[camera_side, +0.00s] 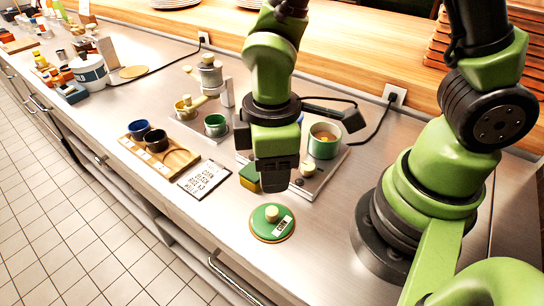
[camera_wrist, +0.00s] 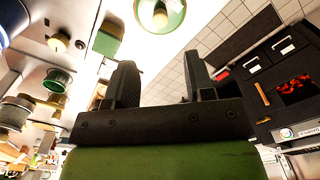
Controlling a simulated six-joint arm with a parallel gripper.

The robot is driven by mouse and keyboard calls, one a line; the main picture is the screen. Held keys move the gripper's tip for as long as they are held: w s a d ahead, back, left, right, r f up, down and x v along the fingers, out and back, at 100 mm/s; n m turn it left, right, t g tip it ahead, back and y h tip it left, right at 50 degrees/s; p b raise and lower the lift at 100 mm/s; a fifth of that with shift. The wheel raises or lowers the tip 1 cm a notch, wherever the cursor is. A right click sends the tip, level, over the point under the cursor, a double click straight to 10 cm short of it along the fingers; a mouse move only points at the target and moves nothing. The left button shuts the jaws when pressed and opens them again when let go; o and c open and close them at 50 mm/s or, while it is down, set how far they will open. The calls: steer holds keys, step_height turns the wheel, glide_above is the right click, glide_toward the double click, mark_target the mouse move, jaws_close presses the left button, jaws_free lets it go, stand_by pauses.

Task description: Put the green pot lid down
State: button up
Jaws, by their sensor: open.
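The green pot lid (camera_side: 272,222) lies flat on the steel counter near its front edge. It has a pale knob on top and a white label on its right side. It also shows at the top of the wrist view (camera_wrist: 160,14), partly cut off by the frame edge. My gripper (camera_side: 270,184) is behind the lid in the side view, above the counter and apart from the lid. In the wrist view the two fingers (camera_wrist: 163,85) stand apart with nothing between them. A green pot (camera_side: 324,141) stands uncovered on a hob to the right of my gripper.
A green and yellow sponge-like block (camera_side: 250,178) sits just left of my gripper. A printed sign (camera_side: 204,179) and a wooden tray (camera_side: 160,152) with dark cups lie further left. A black cable (camera_side: 378,128) runs behind. The counter around the lid is clear.

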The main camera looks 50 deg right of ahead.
steer(key=s+d+r+m+t+y, duration=0.1)
steer(key=s+d+r+m+t, duration=0.2)
steer(key=r+m, duration=0.3)
steer(key=s+d+r+m+t+y, duration=0.1)
steer(key=s+d+r+m+t, duration=0.2)
steer(key=r+m, duration=0.4)
step_height(320, 180, up, 6)
steer(key=shift+d+f+t, duration=0.1)
steer(key=shift+d+t, duration=0.5)
steer(key=shift+d, duration=0.3)
